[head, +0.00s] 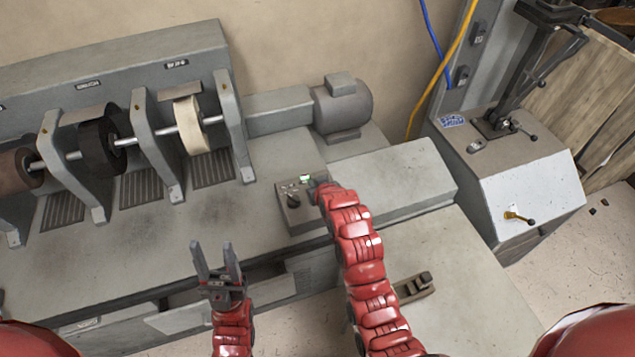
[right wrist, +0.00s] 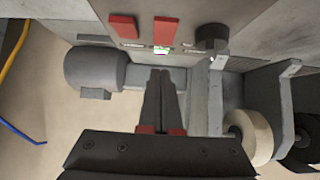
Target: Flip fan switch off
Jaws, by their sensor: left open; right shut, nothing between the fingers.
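The control panel (head: 285,215) is a small grey box on the machine's bench, with a black knob (head: 293,201) and a small green-lit part (head: 305,178). In the right wrist view the panel (right wrist: 190,12) shows two red switch-like pieces, one on the left (right wrist: 123,26) and one nearer the middle (right wrist: 166,30), plus a lit part (right wrist: 162,50) and the knob (right wrist: 212,38). I cannot read which is the fan switch. My right gripper (right wrist: 161,72) is shut and empty, its tips close to the panel; contact is unclear. My left gripper (head: 215,245) is open and empty over the bench front.
A grey motor (head: 343,108) stands behind the panel. Sanding wheels, including a cream one (head: 190,125), stand between upright plates to the left. A grey ledge (head: 390,180) lies to the right. A separate lever machine (head: 525,195) stands at the far right.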

